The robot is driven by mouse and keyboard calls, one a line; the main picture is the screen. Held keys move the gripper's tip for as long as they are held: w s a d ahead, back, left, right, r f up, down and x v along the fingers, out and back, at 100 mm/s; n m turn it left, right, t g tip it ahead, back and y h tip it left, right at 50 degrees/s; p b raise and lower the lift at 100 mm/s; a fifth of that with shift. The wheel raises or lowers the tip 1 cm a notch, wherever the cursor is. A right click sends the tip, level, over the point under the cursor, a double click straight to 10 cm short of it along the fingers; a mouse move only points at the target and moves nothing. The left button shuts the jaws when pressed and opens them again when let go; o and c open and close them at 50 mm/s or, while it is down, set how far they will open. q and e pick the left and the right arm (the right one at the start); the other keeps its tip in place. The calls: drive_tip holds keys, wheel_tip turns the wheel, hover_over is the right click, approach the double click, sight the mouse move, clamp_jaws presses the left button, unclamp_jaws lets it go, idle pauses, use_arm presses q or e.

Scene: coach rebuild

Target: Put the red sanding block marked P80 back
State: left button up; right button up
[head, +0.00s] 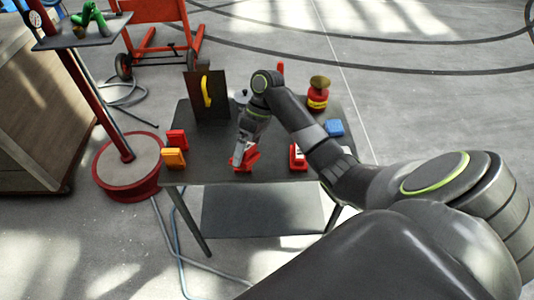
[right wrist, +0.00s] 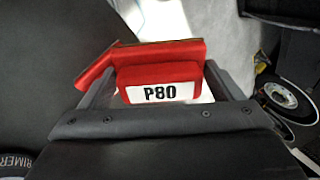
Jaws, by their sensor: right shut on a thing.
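The red sanding block marked P80 (right wrist: 160,72) is between the two fingers of my right gripper (right wrist: 158,97) in the right wrist view, its white label facing the camera. In the head view my right gripper (head: 240,158) is low at the front edge of the grey table (head: 215,168), shut on the red block (head: 250,160). Whether the block touches the tabletop I cannot tell. A red piece (right wrist: 95,66) shows at its left in the wrist view; whether it is part of the block is unclear. My left gripper is not in view.
Another red block with a white label (head: 298,158) stands to the right. A red block (head: 177,138) and an orange one (head: 173,159) are at the left.

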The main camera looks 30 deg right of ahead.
sight(256, 144)
drive_tip(key=d+n+h, duration=0.1)
drive_tip(key=d+n, duration=0.1)
drive_tip(key=n, duration=0.1)
drive_tip(key=w+d+f+n+h, duration=0.1)
drive_tip(key=shift+w+d+n+t+h, duration=0.1)
drive_tip(key=shift+d+n+t+h, duration=0.2)
drive_tip(key=shift+t, duration=0.1)
drive_tip(key=d+r+n+t+h+b, duration=0.1)
drive_tip(key=d+r+n, duration=0.1)
drive_tip(key=d+n, duration=0.25)
drive_tip(key=shift+n, duration=0.55)
wheel_tip(256, 144, down, 5)
drive_tip(key=shift+w+a+r+b, duration=0.1)
drive_tip(key=shift+w+a+b, duration=0.05)
drive_tip(key=shift+b, duration=0.25)
drive_tip(key=shift+f, duration=2.3)
drive_tip(key=o, duration=0.7)
